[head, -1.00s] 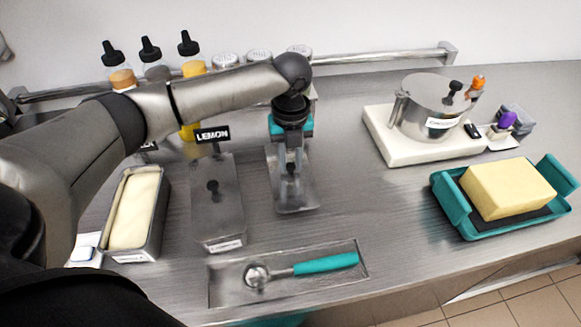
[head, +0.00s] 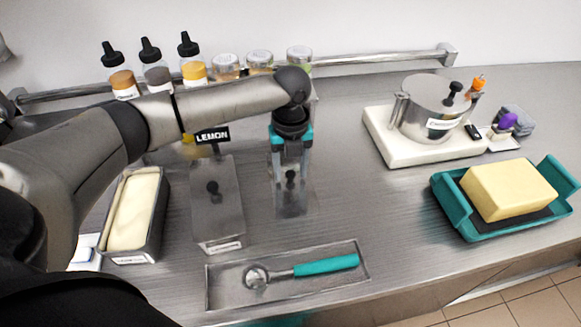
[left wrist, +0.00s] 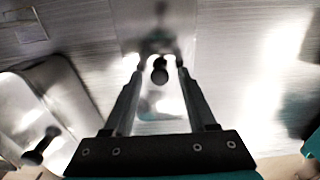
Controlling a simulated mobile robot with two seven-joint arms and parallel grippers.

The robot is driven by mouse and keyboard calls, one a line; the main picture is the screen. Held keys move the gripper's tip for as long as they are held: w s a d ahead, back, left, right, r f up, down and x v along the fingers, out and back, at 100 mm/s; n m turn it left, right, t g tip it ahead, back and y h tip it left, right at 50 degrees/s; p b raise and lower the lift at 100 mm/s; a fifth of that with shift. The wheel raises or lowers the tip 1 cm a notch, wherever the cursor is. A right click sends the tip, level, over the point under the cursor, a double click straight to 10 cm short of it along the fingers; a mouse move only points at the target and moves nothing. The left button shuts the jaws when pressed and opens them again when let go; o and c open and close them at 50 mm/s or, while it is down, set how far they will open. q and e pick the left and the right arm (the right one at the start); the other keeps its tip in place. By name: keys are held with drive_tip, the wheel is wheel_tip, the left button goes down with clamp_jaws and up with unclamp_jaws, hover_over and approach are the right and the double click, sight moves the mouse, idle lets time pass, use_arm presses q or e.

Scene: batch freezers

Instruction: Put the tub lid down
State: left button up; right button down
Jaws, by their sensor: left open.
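The tub lid (head: 296,203), a clear-looking grey rectangle with a black knob (head: 291,177), lies flat on the steel counter right of the lidded tub. My left gripper (head: 291,170) points down over it, jaws open, one finger on each side of the knob. In the left wrist view the knob (left wrist: 159,70) shows between the two spread fingers (left wrist: 160,85), with gaps beside it. The open tub (head: 133,212) of pale ice cream stands at the left, uncovered. My right gripper is not in view.
A lidded tub (head: 217,205) with a LEMON sign (head: 212,135) behind it stands left of the lid. A tray (head: 225,293) with a teal scoop (head: 310,267) lies in front. A teal tray (head: 453,207) with a yellow block (head: 508,188) is at right. Bottles (head: 155,72) line the back.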

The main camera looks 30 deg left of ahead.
sight(291, 173)
use_arm(q)
wheel_tip(291, 173, up, 12)
drive_tip(key=p, duration=0.1)
drive_tip(key=shift+r+p, duration=0.2)
drive_tip(key=shift+p, duration=0.2)
drive_tip(key=shift+f, duration=0.1)
idle(0.4)
